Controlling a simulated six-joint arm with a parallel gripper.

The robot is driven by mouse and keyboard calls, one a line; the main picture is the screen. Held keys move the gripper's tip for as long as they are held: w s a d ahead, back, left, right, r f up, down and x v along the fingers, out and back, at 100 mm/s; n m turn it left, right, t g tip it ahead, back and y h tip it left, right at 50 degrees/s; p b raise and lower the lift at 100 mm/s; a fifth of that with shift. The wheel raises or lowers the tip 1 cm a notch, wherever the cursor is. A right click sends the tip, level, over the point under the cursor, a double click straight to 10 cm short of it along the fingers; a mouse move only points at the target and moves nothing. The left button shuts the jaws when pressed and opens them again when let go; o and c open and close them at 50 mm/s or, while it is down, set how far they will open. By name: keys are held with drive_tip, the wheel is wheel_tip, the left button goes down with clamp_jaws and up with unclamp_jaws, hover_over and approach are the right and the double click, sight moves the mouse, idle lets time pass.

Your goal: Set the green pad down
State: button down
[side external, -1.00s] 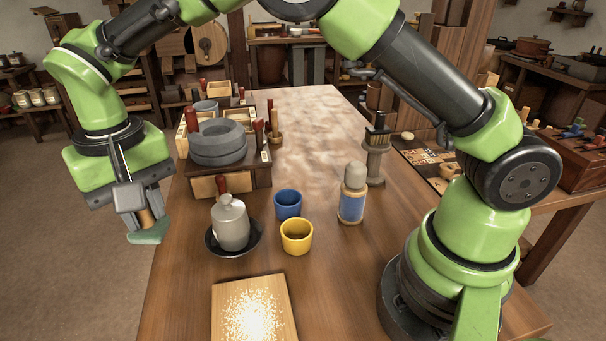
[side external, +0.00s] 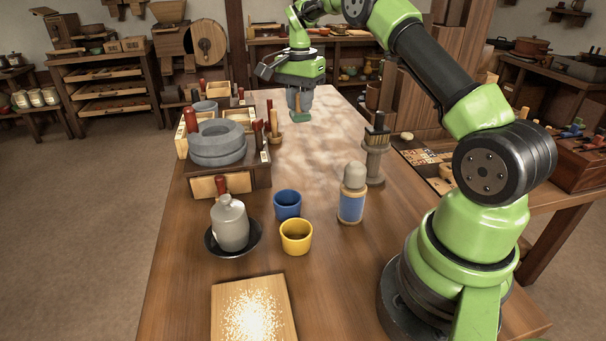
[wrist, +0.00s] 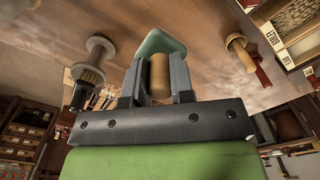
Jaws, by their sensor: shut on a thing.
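My gripper (side external: 300,100) is over the far part of the wooden table (side external: 180,260). It is shut on the wooden handle (wrist: 160,78) of the green pad (side external: 301,117). The pad hangs below the fingers, above a pale floury patch (side external: 318,150). I cannot tell whether it touches the table. In the wrist view my gripper (wrist: 158,80) shows the handle between its two fingers, with the green pad (wrist: 162,44) beyond the tips.
A stone quern (side external: 218,143) on a wooden box stands to the left.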

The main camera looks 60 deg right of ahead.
drive_tip(key=f, duration=1.5)
drive_tip(key=shift+s+d, duration=0.2)
drive_tip(key=shift+d, duration=0.15)
drive_tip(key=shift+f, duration=0.1)
drive_tip(key=c, duration=1)
unclamp_jaws()
